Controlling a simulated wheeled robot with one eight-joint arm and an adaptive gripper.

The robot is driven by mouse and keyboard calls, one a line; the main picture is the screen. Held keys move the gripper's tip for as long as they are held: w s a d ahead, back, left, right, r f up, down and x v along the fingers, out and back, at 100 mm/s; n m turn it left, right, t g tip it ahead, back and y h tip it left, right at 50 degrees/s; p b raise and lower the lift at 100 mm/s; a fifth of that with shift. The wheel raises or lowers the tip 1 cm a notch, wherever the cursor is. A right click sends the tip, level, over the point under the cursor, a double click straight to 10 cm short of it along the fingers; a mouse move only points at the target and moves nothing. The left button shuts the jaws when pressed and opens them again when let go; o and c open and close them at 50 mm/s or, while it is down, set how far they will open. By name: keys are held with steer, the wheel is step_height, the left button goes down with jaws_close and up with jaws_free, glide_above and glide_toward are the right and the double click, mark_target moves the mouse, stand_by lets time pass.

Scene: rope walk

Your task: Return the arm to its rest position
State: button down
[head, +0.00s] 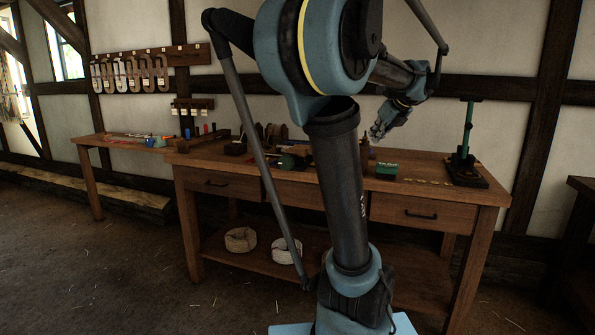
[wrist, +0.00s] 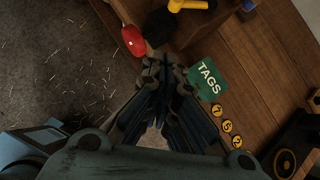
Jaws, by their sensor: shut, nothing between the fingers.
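My gripper (head: 380,131) is held above the right half of the wooden workbench (head: 440,171) in the head view, with my arm raised and bent in front of the bench. In the wrist view my gripper (wrist: 158,62) is shut and empty, its fingertips together near the bench's front edge. A green box marked TAGS (wrist: 209,80) lies just right of the fingertips in the wrist view. It also shows on the bench in the head view (head: 387,171). I cannot tell how high the fingers are above the bench.
A red object (wrist: 133,41) lies by the bench edge. Numbered yellow discs (wrist: 227,126) run along the bench beside the box. A green press-like stand (head: 465,140) rises at the bench's right end. Rope coils (head: 240,240) sit on the lower shelf. The floor at left is open.

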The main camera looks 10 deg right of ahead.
steer(key=s+a+f+n+g, duration=0.4)
steer(key=s+a+f+n, duration=0.9)
steer(key=a+f+n, duration=0.35)
steer(key=s+a+f+n+g+h, duration=0.2)
steer(key=s+f+n, duration=1)
steer(key=n, duration=0.4)
steer(key=shift+s+a+f, duration=0.3)
steer(key=shift+a+f, duration=0.05)
steer(key=shift+f, duration=0.55)
